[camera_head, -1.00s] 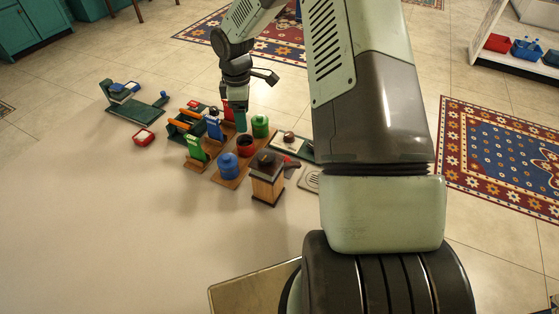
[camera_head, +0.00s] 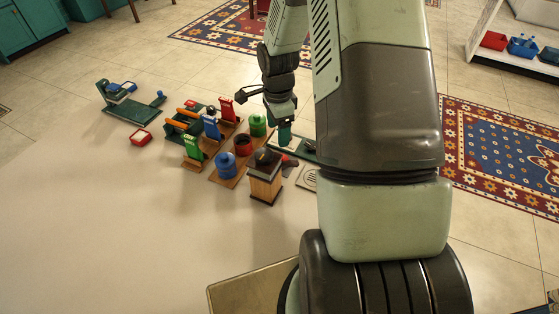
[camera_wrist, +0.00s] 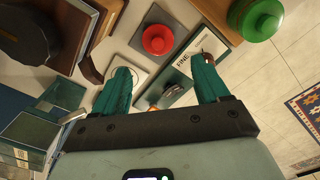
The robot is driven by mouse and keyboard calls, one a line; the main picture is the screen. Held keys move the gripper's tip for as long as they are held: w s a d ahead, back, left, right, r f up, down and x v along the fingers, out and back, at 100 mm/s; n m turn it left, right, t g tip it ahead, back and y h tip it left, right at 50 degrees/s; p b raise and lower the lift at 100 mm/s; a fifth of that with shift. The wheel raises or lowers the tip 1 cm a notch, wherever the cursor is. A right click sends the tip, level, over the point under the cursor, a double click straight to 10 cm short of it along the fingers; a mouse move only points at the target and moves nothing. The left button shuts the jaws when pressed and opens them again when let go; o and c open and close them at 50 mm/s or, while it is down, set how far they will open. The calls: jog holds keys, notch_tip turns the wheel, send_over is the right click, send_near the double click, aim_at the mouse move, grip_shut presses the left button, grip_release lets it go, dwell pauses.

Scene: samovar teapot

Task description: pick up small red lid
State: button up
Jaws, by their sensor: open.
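Nothing is held. In the head view my gripper (camera_head: 284,138) hangs over the board right of the green canister (camera_head: 258,125). A little red shows just below it, but I cannot tell whether that is the lid. The red canister (camera_head: 243,143) stands with a dark open top.
A wooden mill-like box (camera_head: 265,178) with a dark top stands close in front of my gripper. A blue canister (camera_head: 226,166) stands left of it. The green canister (camera_wrist: 258,18) also shows at upper right in the wrist view. The front left of the table is clear.

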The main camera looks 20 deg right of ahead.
jog(key=f, duration=1)
jog(key=shift+s+d+f, duration=0.1)
jog(key=shift+s+f, duration=0.1)
jog(key=shift+f, duration=0.2)
jog(key=shift+c, duration=0.3)
jog(key=c, duration=0.7)
